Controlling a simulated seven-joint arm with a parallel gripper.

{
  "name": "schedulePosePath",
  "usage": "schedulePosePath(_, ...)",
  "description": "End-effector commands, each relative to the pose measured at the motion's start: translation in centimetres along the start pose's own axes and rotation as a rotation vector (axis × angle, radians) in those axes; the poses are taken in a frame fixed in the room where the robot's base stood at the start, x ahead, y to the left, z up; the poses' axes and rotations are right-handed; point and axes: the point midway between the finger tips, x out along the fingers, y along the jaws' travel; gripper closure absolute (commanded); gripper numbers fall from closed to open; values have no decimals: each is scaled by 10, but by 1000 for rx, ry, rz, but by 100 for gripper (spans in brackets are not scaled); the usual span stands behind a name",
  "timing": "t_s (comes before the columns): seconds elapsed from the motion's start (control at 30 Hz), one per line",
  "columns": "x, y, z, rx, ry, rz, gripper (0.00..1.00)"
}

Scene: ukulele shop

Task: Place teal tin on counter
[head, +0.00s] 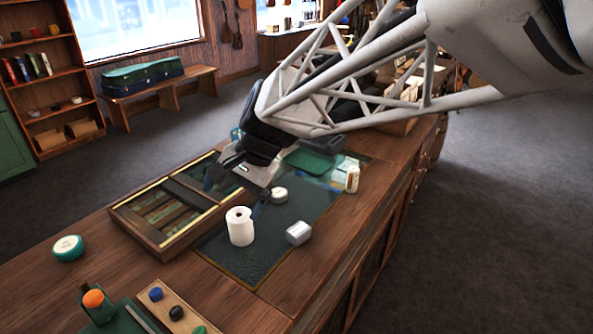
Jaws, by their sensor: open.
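A round teal tin (68,247) with a pale lid sits flat on the wooden counter (95,285), near its left edge in the head view. My gripper (236,193) is over the middle of the counter, pointing down, with its dark fingers spread apart. It is open and I see nothing held between the fingers. It is well to the right of the teal tin and apart from it. The gripper is above the right part of a glass-topped display box and the edge of a dark mat. My arm hides part of the counter's far end.
The display box (167,251) lies between teal tin and mat. On the dark mat (240,268) are a white paper roll (240,227), a small white round item (279,195) and a silvery cylinder (299,233). A white bottle (352,179) stands farther back. A wooden tray (183,300) is in front.

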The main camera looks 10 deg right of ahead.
Motion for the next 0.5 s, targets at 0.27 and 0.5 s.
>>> schedulePosePath(0.27,-41,97,19,-179,165,125,1)
schedulePosePath(0.5,-63,175,42,-326,282,264,1)
